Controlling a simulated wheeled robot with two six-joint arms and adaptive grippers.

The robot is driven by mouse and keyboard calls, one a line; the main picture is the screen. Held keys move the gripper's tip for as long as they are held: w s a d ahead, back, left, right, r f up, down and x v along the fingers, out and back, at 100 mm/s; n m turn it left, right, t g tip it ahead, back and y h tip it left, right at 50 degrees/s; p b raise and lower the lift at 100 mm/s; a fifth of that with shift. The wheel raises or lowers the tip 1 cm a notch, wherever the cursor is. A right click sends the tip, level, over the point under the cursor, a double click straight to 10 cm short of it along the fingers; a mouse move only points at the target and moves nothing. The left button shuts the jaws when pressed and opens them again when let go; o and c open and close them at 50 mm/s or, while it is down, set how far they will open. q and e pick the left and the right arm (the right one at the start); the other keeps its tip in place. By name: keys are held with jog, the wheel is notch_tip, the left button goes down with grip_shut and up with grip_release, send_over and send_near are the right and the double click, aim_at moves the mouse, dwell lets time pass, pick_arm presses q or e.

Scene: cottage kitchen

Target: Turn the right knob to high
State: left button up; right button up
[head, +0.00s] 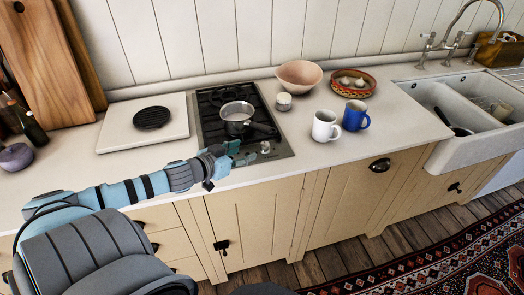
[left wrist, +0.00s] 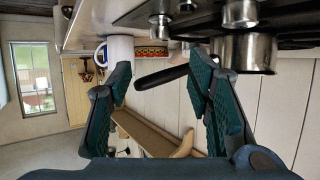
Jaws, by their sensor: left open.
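The hob (head: 200,131) is set in the counter. Its right knob (head: 265,147), small and silver, stands at the front right corner; it also shows in the left wrist view (left wrist: 160,26), which is upside down. The left knob is hidden behind my gripper in the head view. My left gripper (head: 243,153) is open and empty at the hob's front edge, pointing right, just left of the right knob and apart from it. In the left wrist view its fingers (left wrist: 158,68) are spread apart. I cannot read the knob's setting. My right gripper is out of view.
A steel saucepan (head: 237,114) stands on the hob, its dark handle (head: 264,128) reaching right, close behind the knob. A white mug (head: 325,126) and a blue mug (head: 355,116) stand right of the hob. The counter in front of the mugs is clear.

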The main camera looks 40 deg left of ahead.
aim_at(264, 145)
pick_arm(q)
jog(key=b+x, duration=0.3)
jog(key=f+b+x, duration=0.1)
jog(key=b+x, duration=0.2)
jog(key=x, duration=0.1)
jog(key=shift+s+a+f, duration=0.1)
jog(key=shift+s, duration=0.15)
jog(key=x, duration=0.2)
jog(key=b+x, duration=0.1)
jog(key=x, duration=0.1)
jog(key=shift+w+a+r, duration=0.1)
jog(key=shift+w+r, duration=0.1)
jog(key=shift+r, duration=0.05)
jog(key=shift+w, duration=0.25)
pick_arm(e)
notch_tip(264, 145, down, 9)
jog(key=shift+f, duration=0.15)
